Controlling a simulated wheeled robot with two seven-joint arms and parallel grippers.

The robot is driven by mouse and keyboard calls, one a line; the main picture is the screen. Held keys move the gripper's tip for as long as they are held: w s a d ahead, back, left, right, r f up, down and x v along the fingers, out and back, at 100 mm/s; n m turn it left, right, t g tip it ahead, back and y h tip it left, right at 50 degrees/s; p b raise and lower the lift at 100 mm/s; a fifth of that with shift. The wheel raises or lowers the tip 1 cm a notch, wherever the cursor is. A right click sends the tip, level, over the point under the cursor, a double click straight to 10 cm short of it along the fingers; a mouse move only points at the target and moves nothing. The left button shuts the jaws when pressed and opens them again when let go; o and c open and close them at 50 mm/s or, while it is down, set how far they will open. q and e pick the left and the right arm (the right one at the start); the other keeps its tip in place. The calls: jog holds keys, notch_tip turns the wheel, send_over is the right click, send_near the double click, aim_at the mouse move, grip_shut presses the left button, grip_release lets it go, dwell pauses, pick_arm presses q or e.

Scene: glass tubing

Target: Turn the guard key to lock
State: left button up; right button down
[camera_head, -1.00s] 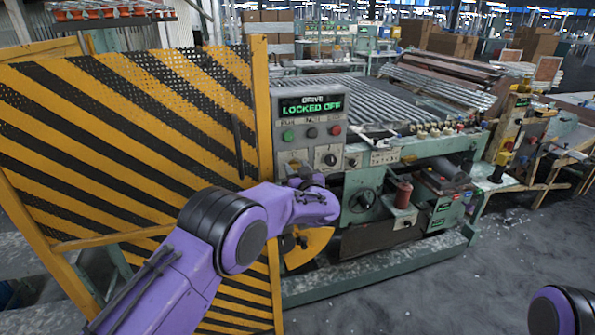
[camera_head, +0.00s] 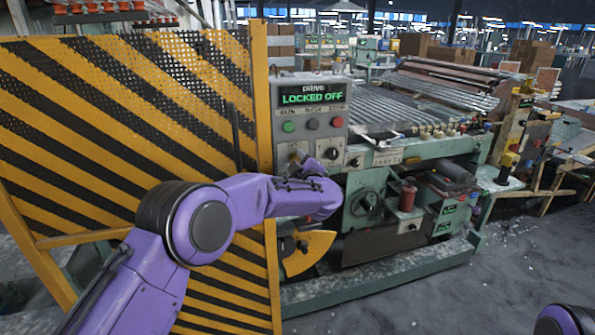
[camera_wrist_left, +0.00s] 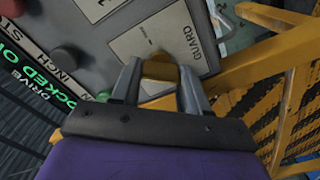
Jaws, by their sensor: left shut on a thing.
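The guard key (camera_wrist_left: 160,72) is a brass-coloured piece at the plate marked GUARD (camera_wrist_left: 188,42) in the left wrist view. My left gripper (camera_wrist_left: 160,75) is shut on it, one finger on each side. In the head view my left gripper (camera_head: 297,165) is at the lower left of the grey control panel (camera_head: 338,87), mostly hidden behind my purple wrist, and the key is hidden there. The panel display (camera_head: 312,95) reads DRIVE LOCKED OFF in green. My right arm shows only as a piece at the lower right edge; its gripper is out of view.
A yellow and black striped guard panel (camera_head: 120,110) stands left of the control panel, close beside my left arm. Green, black and red buttons (camera_head: 312,124) sit above the key area. The green machine (camera_head: 440,150) extends right.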

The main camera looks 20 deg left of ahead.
pick_arm(q)
jog(key=shift+a+n+b, duration=0.1)
jog(key=shift+n+b, duration=3.15)
jog(key=shift+n, duration=0.65)
jog(key=o, duration=1.1)
jog(key=shift+c, duration=0.2)
jog(key=shift+f, duration=0.1)
jog(key=b+v, duration=0.2)
jog(key=v, duration=0.8)
jog(key=shift+s+d, duration=0.2)
jog(key=shift+d, duration=0.05)
